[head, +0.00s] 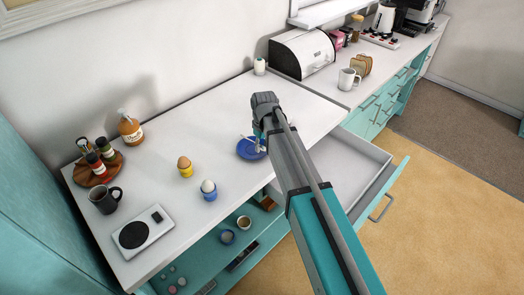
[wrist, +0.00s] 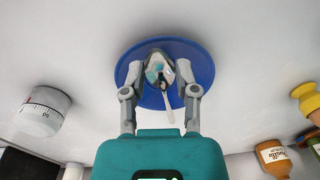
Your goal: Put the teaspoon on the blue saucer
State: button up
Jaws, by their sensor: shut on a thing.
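The blue saucer (head: 243,153) lies on the white counter, left of the open drawer. It also fills the middle of the wrist view (wrist: 204,62). My gripper (wrist: 162,72) is over the saucer, its two fingers closed on the teaspoon (wrist: 169,103). The pale spoon's handle runs toward the camera over the blue surface. In the head view my gripper (head: 260,136) points down at the saucer and hides part of it and of the spoon. I cannot tell whether the spoon touches the saucer.
Left of the saucer stand eggs in a blue egg cup (head: 209,194) and a yellow one (head: 186,172). A white timer (head: 259,66) stands at the back. An open drawer (head: 345,165) juts out at right. Counter behind the saucer is clear.

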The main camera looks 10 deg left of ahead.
jog(key=shift+f, duration=0.35)
jog(key=shift+f+b, duration=0.65)
jog(key=shift+b, duration=0.1)
jog(key=o, duration=0.9)
jog(key=shift+c, duration=0.2)
jog(key=shift+r, duration=0.2)
notch_tip(320, 180, up, 13)
jog(key=p, duration=1.3)
jog(key=shift+w+d, duration=0.15)
jog(key=shift+w, duration=0.05)
